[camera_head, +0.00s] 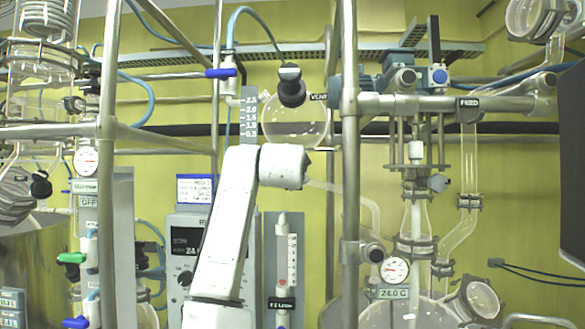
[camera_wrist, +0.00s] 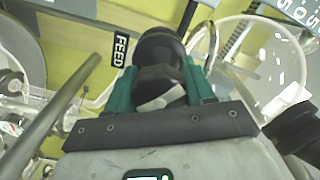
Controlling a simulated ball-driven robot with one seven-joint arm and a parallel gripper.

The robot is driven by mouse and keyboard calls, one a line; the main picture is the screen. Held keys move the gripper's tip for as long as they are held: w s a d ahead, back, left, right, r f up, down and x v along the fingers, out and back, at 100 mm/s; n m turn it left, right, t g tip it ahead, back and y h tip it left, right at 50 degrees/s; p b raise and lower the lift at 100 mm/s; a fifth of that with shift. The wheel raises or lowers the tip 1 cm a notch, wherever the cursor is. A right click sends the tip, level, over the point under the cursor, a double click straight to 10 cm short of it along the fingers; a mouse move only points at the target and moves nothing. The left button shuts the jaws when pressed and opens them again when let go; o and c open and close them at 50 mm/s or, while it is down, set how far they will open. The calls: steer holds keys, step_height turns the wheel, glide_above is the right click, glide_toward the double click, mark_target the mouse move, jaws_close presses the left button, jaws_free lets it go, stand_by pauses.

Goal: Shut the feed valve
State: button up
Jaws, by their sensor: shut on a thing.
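The black feed valve knob (camera_wrist: 160,46) is in the middle of the wrist view, beside a tag reading FEED (camera_wrist: 121,46). My gripper (camera_wrist: 160,70) has its two green fingers on either side of the knob and is shut on it. The knob's faceted near end shows between the fingers. My gripper and the held knob cannot be made out there.
Another black knob (camera_wrist: 295,128) is close at the right of the wrist view, near a round glass vessel (camera_wrist: 262,62). In the head view, a black knob (camera_head: 291,87) is near the VENT tag (camera_head: 319,97). Steel posts (camera_head: 348,150) and glassware crowd the space.

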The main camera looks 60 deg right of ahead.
steer(key=m, duration=2.8)
steer(key=shift+f, duration=0.3)
steer(key=o, duration=1)
steer(key=shift+r, duration=0.15)
steer(key=shift+o, duration=0.2)
